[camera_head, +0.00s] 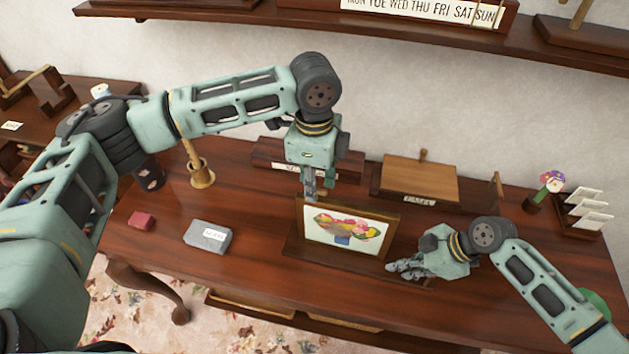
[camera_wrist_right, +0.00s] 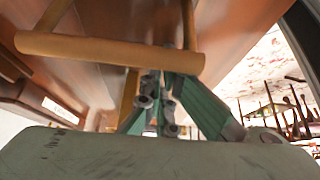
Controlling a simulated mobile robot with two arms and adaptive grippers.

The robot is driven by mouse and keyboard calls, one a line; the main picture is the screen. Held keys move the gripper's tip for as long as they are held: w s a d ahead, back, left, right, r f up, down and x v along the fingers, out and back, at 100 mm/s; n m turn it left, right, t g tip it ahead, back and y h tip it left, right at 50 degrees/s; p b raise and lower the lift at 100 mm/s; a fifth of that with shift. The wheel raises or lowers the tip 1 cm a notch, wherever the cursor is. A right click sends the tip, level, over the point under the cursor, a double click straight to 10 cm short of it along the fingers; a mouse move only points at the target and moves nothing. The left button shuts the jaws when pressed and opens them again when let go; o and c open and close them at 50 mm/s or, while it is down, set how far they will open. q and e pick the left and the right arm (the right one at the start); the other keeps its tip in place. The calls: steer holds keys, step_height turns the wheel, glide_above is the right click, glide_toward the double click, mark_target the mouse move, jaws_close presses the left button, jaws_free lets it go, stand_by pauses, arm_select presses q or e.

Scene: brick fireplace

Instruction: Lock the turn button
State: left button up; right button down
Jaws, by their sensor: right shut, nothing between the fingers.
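A picture frame (camera_head: 345,228) with a painting of flowers stands upright on a wooden base on the table. I cannot pick out the turn button with certainty. My left gripper (camera_head: 311,193) points down at the frame's top left edge; I cannot tell whether it touches the frame or holds anything. My right gripper (camera_head: 394,268) is shut and empty, beside the frame's lower right side. In the right wrist view its fingers (camera_wrist_right: 158,118) are together, with a tan wooden bar (camera_wrist_right: 110,51) crossing close to them; what the bar belongs to is unclear.
Behind the frame is a tan wooden panel (camera_head: 418,178) with a label. A grey block (camera_head: 208,237) and a red block (camera_head: 141,221) lie at the left, near a brass holder (camera_head: 201,175).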

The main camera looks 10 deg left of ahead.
arm_select(q)
jaws_close()
steer(key=shift+m, duration=0.3)
stand_by(0.3)
steer(key=m, duration=1.7)
steer(key=shift+w, duration=0.1)
arm_select(e)
steer(key=shift+d+f, duration=0.1)
arm_select(q)
steer(key=shift+a+m, duration=0.1)
steer(key=shift+m, duration=0.2)
arm_select(e)
steer(key=shift+d, duration=0.15)
